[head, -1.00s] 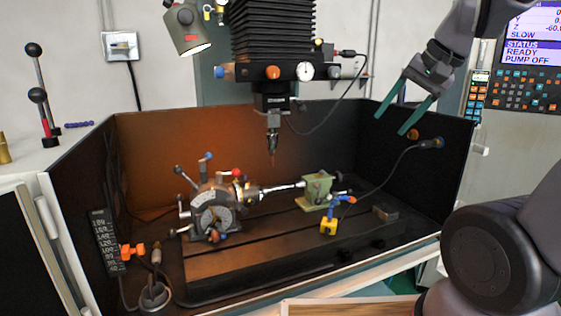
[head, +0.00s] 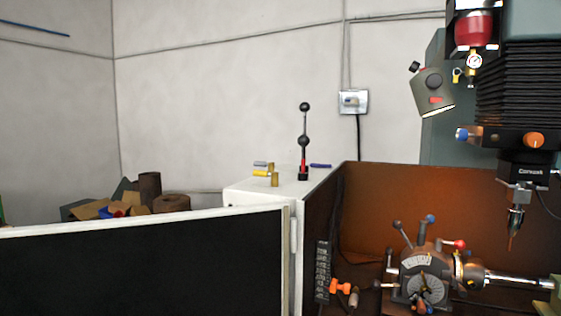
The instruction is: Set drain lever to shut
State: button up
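No part in view is readably labelled as the drain lever, so I cannot tell for sure which one it is. An orange-handled fitting (head: 340,287) sits low at the left inside the machine enclosure, beside a black marked strip (head: 322,271). A tall lever with black balls (head: 304,141) and a red lower part stands upright on top of the white cabinet. The indexing chuck (head: 425,280) carries several short levers with blue, red and dark knobs. My gripper is out of the picture.
The spindle head (head: 524,172) hangs above the enclosure, with a grey lamp (head: 433,93) beside it. A black panel with a white frame (head: 140,262) fills the lower left. Yellow pieces (head: 265,173) lie on the white cabinet (head: 268,196). Brown scraps (head: 130,198) are piled behind the panel.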

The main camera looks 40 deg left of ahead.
aim_at(303, 140)
jog(key=k+l+u, duration=0.1)
jog(key=u, duration=0.95)
jog(key=i+u, duration=0.15)
jog(key=u, duration=0.4)
jog(key=i+j+z, duration=0.15)
jog(key=j, duration=0.2)
jog(key=j+z, duration=0.15)
jog(key=j, duration=0.2)
jog(key=i, duration=0.1)
